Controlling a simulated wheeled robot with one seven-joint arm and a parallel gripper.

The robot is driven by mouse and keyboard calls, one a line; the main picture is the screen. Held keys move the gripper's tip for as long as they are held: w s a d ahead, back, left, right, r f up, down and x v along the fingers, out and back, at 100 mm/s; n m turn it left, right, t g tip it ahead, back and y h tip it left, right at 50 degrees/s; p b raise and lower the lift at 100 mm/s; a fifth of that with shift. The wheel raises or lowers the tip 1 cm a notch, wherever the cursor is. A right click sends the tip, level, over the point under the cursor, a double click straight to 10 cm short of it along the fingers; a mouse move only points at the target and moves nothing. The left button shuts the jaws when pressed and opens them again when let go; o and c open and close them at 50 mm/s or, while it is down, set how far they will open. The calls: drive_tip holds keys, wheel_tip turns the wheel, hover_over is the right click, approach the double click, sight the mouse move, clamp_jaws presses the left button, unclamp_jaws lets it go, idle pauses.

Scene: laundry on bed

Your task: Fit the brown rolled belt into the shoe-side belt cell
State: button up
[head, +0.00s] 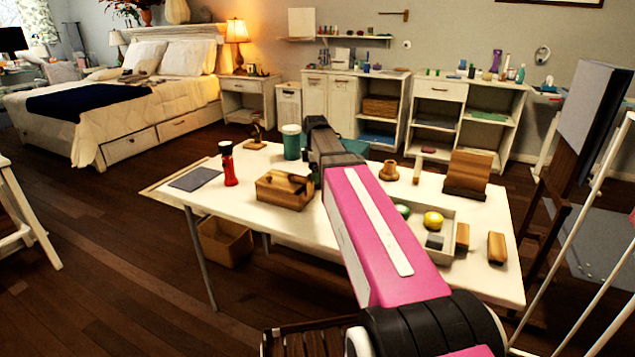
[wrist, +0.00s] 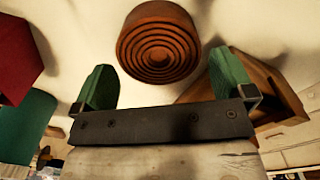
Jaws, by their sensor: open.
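The brown rolled belt (wrist: 158,42) shows in the wrist view as a round coil with its rings facing the camera. It lies just beyond and between the two green fingertips of my gripper (wrist: 163,75). The fingers are apart with nothing held. In the head view my pink arm covers the middle of the table, and I cannot make out the fingertips or the coil. A pale tray (head: 455,208) right of the arm holds a yellow round piece (head: 433,220), a green round piece (head: 403,209) and a dark block (head: 435,241). I cannot tell which cell is the shoe-side belt cell.
On the white table (head: 350,258), a wooden box (head: 285,189), red bottle (head: 229,165) and teal canister (head: 291,142) stand left of the arm. The wooden box also seems to show beside the right finger (wrist: 262,88). Wooden blocks (head: 496,248) and a wooden stand (head: 467,175) are right.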

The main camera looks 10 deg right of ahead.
drive_tip(key=shift+f, duration=0.85)
drive_tip(key=c, duration=0.9)
drive_tip(key=shift+r, duration=0.2)
